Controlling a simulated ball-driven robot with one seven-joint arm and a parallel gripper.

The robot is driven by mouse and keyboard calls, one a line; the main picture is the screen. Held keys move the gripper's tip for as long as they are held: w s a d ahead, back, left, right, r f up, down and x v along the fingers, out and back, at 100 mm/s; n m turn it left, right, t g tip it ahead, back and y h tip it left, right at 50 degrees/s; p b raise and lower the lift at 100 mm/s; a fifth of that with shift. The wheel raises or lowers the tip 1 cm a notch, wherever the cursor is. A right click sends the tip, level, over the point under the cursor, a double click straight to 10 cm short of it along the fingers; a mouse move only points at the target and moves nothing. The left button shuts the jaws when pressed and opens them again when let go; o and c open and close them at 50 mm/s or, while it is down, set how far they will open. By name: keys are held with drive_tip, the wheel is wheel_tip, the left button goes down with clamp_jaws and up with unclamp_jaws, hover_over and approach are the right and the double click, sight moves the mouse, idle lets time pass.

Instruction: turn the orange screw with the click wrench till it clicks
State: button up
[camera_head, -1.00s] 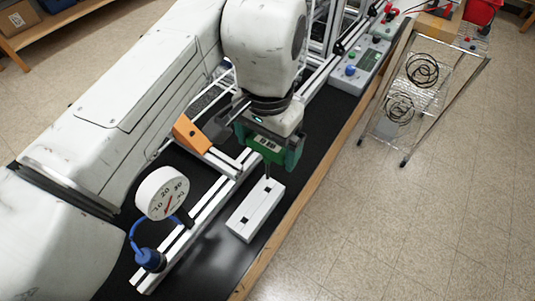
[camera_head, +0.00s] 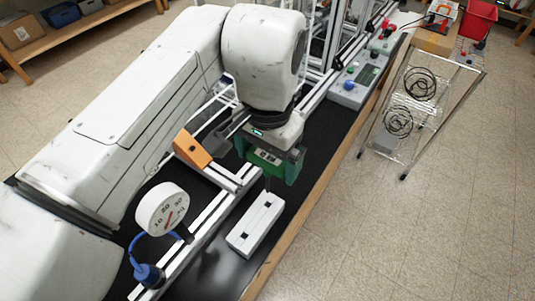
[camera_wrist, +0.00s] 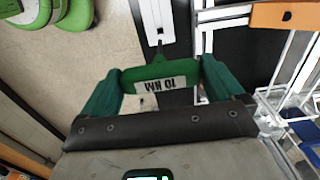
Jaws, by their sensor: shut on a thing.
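My gripper (camera_head: 275,160) is shut on the click wrench, its dark green fingers on both sides of the handle. In the wrist view the click wrench (camera_wrist: 160,72) is bright green with a white "10 NM" label, and its thin shaft points away from my gripper. In the head view the shaft hangs down at the far end of a white block with dark square holes (camera_head: 256,225). I cannot tell whether the tip is in the block or above it. An orange bracket (camera_head: 192,148) stands on the frame to the left. I cannot make out the orange screw.
A white dial gauge (camera_head: 162,209) with a blue cable stands on the near rail. A control box with buttons (camera_head: 357,82) is at the bench's far end. A wire rack (camera_head: 420,105) stands on the floor to the right. Black bench surface around the block is clear.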

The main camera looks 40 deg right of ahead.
drive_tip(key=shift+r+p, duration=2.55)
drive_tip(key=shift+r, duration=0.55)
drive_tip(key=shift+w+f, duration=0.1)
